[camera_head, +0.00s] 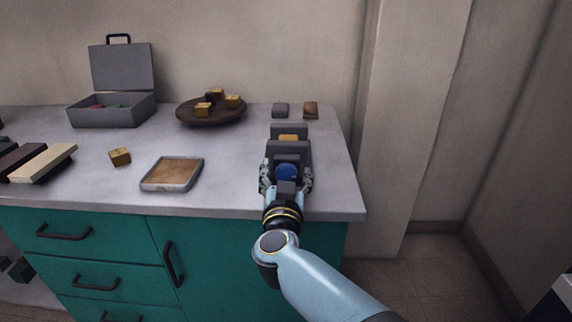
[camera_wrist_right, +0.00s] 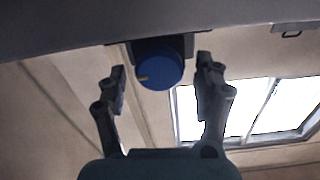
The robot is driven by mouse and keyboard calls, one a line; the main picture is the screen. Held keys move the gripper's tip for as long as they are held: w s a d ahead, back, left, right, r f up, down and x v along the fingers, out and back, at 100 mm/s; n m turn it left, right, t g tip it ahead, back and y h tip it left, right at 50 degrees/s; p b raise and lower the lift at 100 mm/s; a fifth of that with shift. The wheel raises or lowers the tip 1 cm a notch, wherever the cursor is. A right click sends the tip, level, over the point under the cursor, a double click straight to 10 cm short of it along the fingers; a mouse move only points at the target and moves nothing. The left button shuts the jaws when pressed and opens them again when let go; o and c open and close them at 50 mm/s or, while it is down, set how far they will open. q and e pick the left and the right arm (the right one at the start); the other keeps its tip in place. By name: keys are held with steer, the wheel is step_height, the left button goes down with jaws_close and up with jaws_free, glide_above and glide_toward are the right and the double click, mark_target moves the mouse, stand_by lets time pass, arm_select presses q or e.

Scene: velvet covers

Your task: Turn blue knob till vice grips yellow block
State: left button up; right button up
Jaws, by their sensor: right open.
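The grey vice (camera_head: 289,152) stands near the right end of the counter. The yellow block (camera_head: 288,138) sits between its jaws; I cannot tell from here whether both jaws touch it. The blue knob (camera_head: 287,172) is on the vice's front side and shows in the right wrist view (camera_wrist_right: 157,67) as a blue disc with a small yellow mark at its left. My right gripper (camera_head: 286,178) is open in front of the knob, one finger on each side. In the right wrist view the fingers (camera_wrist_right: 161,75) stand apart from the knob. My left gripper is out of view.
A tray (camera_head: 148,186) lies left of the vice. Behind are a brown bowl (camera_head: 212,120) with yellowish blocks and an open grey case (camera_head: 112,112). A small yellowish block (camera_head: 120,156) and long bars (camera_head: 42,163) lie left. Two small blocks (camera_head: 281,110) (camera_head: 311,110) stand behind the vice.

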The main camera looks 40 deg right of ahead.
step_height(320, 180, up, 10)
steer(key=shift+f, duration=0.2)
